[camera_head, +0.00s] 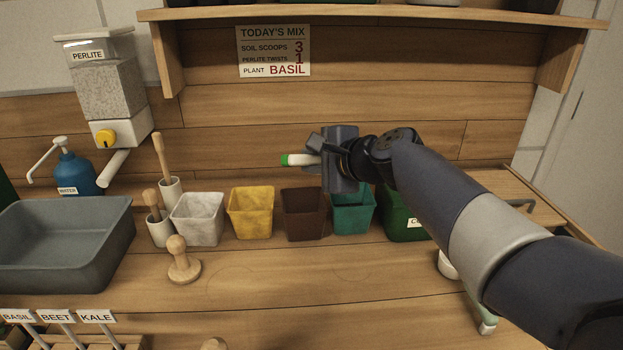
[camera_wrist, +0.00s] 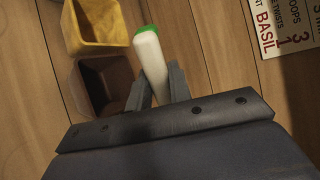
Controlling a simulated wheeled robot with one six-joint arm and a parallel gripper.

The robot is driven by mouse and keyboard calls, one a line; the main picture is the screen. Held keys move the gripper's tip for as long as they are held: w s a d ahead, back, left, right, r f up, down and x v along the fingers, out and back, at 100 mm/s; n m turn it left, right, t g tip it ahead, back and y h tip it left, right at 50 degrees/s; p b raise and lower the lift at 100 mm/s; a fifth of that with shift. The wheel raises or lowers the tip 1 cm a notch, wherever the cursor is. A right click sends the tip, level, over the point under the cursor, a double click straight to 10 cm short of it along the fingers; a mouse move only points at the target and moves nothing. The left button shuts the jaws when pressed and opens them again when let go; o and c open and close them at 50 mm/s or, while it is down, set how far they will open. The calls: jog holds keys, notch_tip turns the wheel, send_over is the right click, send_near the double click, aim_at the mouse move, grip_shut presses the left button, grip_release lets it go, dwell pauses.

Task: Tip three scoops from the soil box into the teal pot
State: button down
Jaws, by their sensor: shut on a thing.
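The teal pot (camera_head: 353,214) stands upright at the right end of a row of pots. Its inside is dark and partly hidden by my arm, so I cannot tell what it holds. My gripper (camera_head: 318,160) is above the brown and teal pots, shut on a white handle with a green end (camera_head: 299,160). In the wrist view the handle (camera_wrist: 150,58) sits between the two fingers (camera_wrist: 158,88). No scoop bowl shows in either view. I cannot pick out a soil box for sure; a dark green container (camera_head: 393,226), its label mostly covered, stands right of the teal pot.
Brown (camera_head: 303,225), yellow (camera_head: 250,221) and whitish (camera_head: 197,228) pots stand left of the teal one. A grey basin (camera_head: 62,262), wooden tamper (camera_head: 182,264), perlite dispenser (camera_head: 105,90) and blue water bottle (camera_head: 78,170) are further left. The front middle of the bench is mostly clear.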

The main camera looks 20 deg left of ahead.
jog(key=b, duration=0.3)
jog(key=shift+d+f+t+y, duration=0.1)
jog(key=shift+f+t+y, duration=0.1)
jog(key=shift+t+y, duration=0.15)
jog(key=shift+r+b, duration=0.15)
jog(key=shift+b, duration=0.65)
jog(key=shift+d+r+m+y, duration=0.1)
jog(key=shift+r+m+y, duration=0.1)
jog(key=shift+m+y, duration=0.1)
jog(key=shift+r+p, duration=0.3)
jog(key=shift+p, duration=1)
jog(key=h+p, duration=0.1)
jog(key=p, duration=0.2)
jog(key=shift+a+p, duration=0.2)
jog(key=shift+p, duration=0.15)
jog(key=g+h+p, duration=0.1)
jog(key=p, duration=0.2)
jog(key=n+g+p, duration=0.1)
jog(key=p, duration=0.3)
jog(key=shift+a+f+h, duration=0.25)
jog(key=shift+a+h, duration=0.05)
jog(key=shift+h, duration=0.05)
jog(key=h+p, duration=0.1)
jog(key=p, duration=0.4)
jog(key=g+h+p, duration=0.1)
jog(key=p, duration=0.5)
jog(key=shift+a+f+n+g, duration=0.2)
jog(key=shift+a+n+g, duration=0.1)
jog(key=shift+n, duration=0.1)
